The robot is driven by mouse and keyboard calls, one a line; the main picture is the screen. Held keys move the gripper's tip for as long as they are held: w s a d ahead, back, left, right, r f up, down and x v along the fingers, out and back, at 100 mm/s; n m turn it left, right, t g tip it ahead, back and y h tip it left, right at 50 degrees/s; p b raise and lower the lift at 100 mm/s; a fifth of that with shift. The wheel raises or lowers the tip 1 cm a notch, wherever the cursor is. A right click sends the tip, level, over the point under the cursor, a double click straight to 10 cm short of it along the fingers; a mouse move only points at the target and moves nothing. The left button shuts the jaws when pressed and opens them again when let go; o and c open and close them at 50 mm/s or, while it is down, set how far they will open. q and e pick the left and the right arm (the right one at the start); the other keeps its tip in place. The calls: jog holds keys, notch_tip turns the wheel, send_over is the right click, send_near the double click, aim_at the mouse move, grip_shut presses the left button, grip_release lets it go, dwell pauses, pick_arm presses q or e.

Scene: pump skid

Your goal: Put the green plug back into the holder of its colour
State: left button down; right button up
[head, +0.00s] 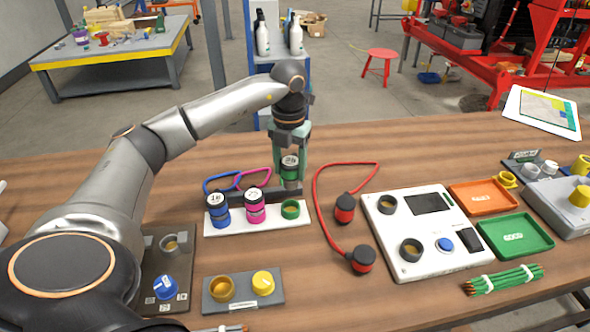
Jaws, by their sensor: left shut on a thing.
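My left gripper (290,152) comes down from above and is shut on the green plug (290,168). The plug is upright, with a dark marked top and a metallic lower end. It is held above and just behind the green ring holder (291,209), which looks empty. The holder is at the right end of a white rack (265,222). A blue plug (218,210) and a magenta plug (255,206) stand at the rack's left and middle places. My right gripper is not in view.
Two red plugs (345,208) (361,260) on a red cable lie right of the rack. A white test box (420,235), an orange tray (483,197) and a green tray (515,238) are farther right. A grey block with yellow parts (243,290) lies in front.

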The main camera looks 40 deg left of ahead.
aim_at(290, 183)
pick_arm(q)
jog(key=shift+s+f+b, duration=0.1)
jog(key=shift+f+b, duration=0.85)
jog(key=shift+f, duration=0.15)
notch_tip(290, 183, down, 3)
jog(key=shift+r+b, duration=0.2)
jog(key=shift+b, duration=0.95)
jog(key=shift+f+b, duration=0.35)
jog(key=shift+f, duration=0.05)
jog(key=shift+r, duration=0.1)
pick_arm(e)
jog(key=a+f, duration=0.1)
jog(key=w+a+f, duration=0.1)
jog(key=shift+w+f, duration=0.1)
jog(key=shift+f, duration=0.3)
pick_arm(q)
jog(key=shift+r+p, duration=0.1)
jog(key=shift+p, duration=0.25)
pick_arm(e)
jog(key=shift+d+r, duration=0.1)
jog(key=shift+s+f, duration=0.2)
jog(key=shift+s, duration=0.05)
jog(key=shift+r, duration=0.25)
